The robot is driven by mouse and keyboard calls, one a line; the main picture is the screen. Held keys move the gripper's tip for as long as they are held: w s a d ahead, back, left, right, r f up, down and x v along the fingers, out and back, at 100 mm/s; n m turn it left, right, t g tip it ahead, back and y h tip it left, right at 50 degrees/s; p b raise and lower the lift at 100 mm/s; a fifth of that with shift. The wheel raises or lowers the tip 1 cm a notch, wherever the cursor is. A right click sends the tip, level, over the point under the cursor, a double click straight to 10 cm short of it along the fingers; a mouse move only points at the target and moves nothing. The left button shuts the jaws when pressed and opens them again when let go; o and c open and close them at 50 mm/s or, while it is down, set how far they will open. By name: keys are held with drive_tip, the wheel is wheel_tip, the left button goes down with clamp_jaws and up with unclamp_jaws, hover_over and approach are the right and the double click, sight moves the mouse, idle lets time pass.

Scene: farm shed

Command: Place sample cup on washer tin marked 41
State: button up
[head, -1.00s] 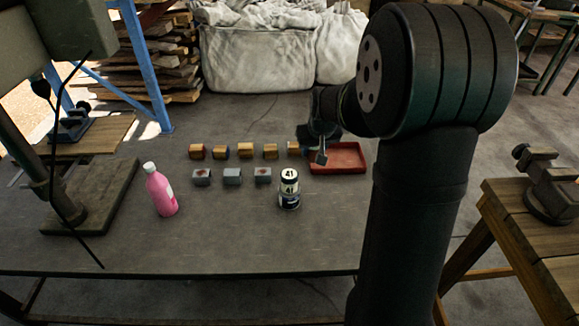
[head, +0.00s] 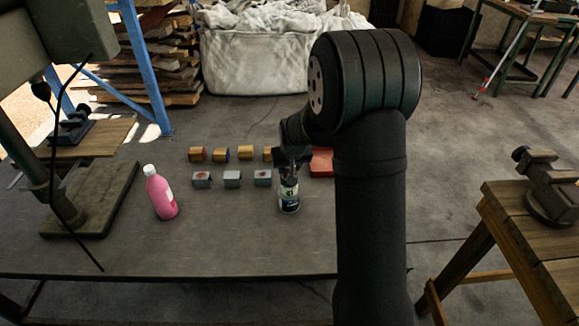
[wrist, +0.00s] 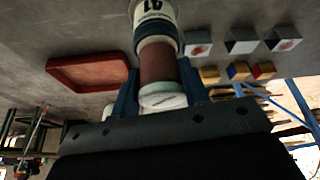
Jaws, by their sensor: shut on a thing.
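The washer tin marked 41 (head: 289,198) stands upright on the table, white with a dark lower part. In the wrist view the tin (wrist: 152,14) is at the top, with its number partly cut off. My gripper (head: 290,172) is directly above the tin and hides its top in the head view. In the wrist view its two blue fingers (wrist: 159,74) are shut on the sample cup (wrist: 159,64), a reddish-brown cylinder with a white end. The cup lines up with the tin's dark rim; I cannot tell whether they touch.
Several grey blocks (head: 232,178) and wooden blocks (head: 220,153) stand in rows left of the tin. A red tray (head: 321,162) lies behind and right, partly hidden by my arm. A pink bottle (head: 161,193) stands further left. The table's front is clear.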

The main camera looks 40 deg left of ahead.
drive_tip(key=shift+f, duration=0.15)
drive_tip(key=o, duration=1)
drive_tip(key=v, duration=1.2)
drive_tip(key=shift+r, duration=0.2)
drive_tip(key=shift+a, duration=0.1)
